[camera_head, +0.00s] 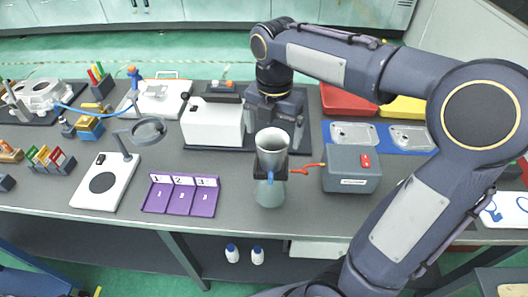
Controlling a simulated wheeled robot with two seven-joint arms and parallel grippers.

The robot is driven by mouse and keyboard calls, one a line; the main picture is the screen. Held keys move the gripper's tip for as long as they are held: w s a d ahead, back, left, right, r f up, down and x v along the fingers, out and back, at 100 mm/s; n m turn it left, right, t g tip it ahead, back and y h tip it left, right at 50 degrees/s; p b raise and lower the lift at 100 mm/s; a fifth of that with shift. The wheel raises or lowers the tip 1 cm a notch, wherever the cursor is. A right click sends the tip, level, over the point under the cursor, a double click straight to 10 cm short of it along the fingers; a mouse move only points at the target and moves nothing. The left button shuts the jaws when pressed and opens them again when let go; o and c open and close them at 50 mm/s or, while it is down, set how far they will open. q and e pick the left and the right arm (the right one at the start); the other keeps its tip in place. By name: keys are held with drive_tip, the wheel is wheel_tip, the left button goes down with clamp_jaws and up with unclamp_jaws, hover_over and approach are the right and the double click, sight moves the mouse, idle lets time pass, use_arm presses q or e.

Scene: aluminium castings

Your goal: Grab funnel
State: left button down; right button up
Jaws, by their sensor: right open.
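A grey metal funnel (272,147) with a wide open mouth stands upright at the middle of the table, near its front edge. Its lower end sits in a dark collar above a greenish glass flask (269,193). My right gripper (275,128) points down at the funnel's far side, with its fingers apart to the left and right of the rim. The funnel partly covers the space between the fingers, and I cannot tell whether they touch it. My left gripper is out of view.
A grey box (352,181) with red parts stands close right of the flask. A white machine (212,122) is behind left. A purple numbered tray (181,205) and a white plate device (103,187) lie left. Blue mats with castings are at right. Free table lies around the flask's left.

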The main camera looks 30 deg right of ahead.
sight(272, 147)
wheel_tip(272, 147, down, 6)
drive_tip(key=shift+r, duration=0.1)
drive_tip(key=c, duration=1.1)
drive_tip(key=shift+o, duration=0.2)
